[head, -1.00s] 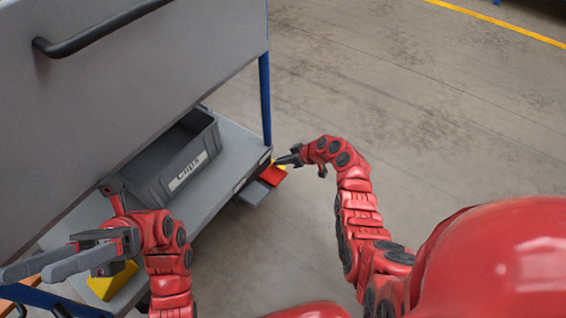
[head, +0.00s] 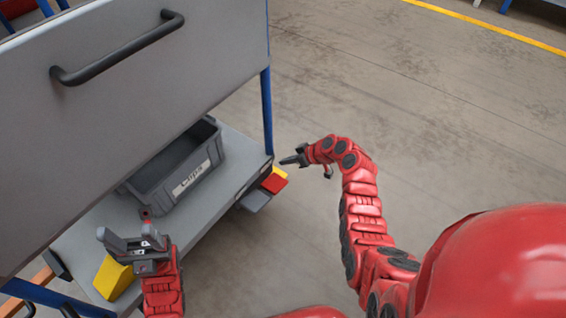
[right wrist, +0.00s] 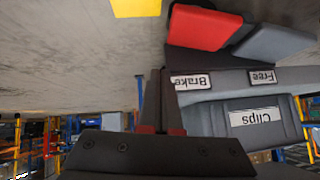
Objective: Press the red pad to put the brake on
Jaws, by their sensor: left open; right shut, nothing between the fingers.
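The red pad (head: 274,183) sticks out low at the right end of the cart's lower shelf, beside a grey pad (head: 256,199). In the right wrist view the red pad (right wrist: 204,27) is above a "Brake" label (right wrist: 191,81), and the grey pad (right wrist: 275,42) is by a "Free" label (right wrist: 262,76). My right gripper (head: 283,160) is shut and empty, a little above and right of the red pad in the head view, apart from it. My left gripper (head: 127,243) is open and empty over the lower shelf at the left.
The cart (head: 140,90) has a grey upper panel with a black handle (head: 117,48). A grey "Clips" bin (head: 178,172) and a yellow block (head: 112,278) are on its lower shelf. A yellow piece (head: 280,171) is by the red pad. Open floor lies to the right.

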